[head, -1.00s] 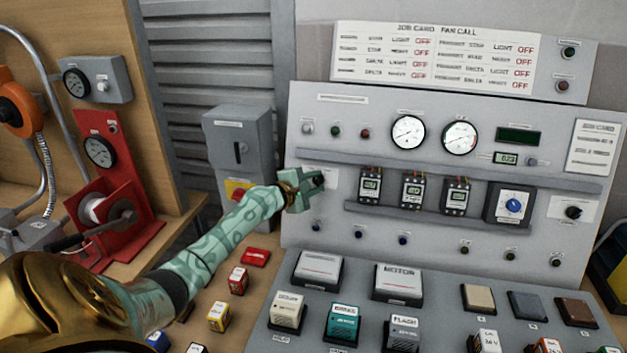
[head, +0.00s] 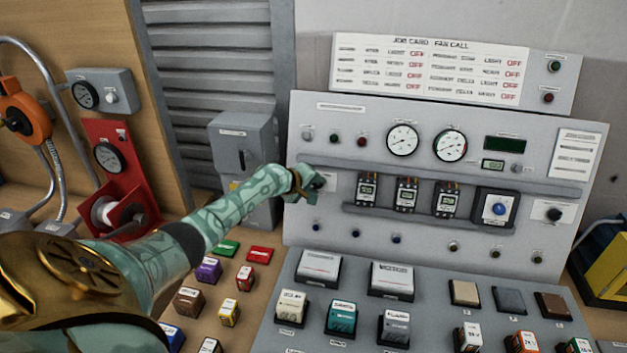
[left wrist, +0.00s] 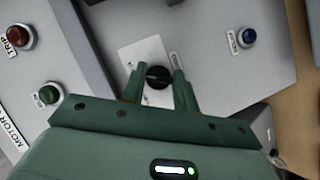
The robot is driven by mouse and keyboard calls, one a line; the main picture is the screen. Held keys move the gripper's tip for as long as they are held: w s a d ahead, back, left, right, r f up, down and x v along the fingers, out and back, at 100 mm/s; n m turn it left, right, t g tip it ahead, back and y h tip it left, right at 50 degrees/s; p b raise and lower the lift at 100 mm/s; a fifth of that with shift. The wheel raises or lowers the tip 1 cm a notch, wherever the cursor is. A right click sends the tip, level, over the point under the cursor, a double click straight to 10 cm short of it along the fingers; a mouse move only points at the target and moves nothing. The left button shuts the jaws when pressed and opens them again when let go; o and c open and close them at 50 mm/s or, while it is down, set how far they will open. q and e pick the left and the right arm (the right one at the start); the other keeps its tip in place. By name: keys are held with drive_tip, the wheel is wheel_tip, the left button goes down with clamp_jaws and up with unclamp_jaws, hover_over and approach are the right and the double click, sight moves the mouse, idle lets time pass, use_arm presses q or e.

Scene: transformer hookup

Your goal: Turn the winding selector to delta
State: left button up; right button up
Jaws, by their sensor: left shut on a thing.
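The winding selector is a black rotary knob (left wrist: 157,77) on a white plate (left wrist: 130,57), near the top middle of the left wrist view. My left gripper (left wrist: 158,82) is shut on the knob, with one green finger on each side of it. In the head view my left gripper (head: 314,184) is up against the left part of the grey sloped panel (head: 420,255) and mostly covers the knob. The plate's markings are too small to read. My right gripper is not in view.
Three small meter modules (head: 407,194) and a blue knob (head: 499,209) sit right of my gripper. Another black knob (head: 553,214) is at the far right. A grey switch box (head: 243,150) stands close behind my left forearm. Several coloured blocks (head: 208,270) lie below it.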

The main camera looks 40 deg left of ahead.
use_arm(q)
drive_tip(key=shift+d+m+p, duration=0.1)
drive_tip(key=shift+m+p, duration=0.3)
drive_tip(key=shift+p, duration=0.05)
drive_tip(key=shift+g, duration=0.3)
drive_tip(key=shift+f, duration=0.15)
drive_tip(key=o, duration=1)
drive_tip(key=shift+c, duration=0.2)
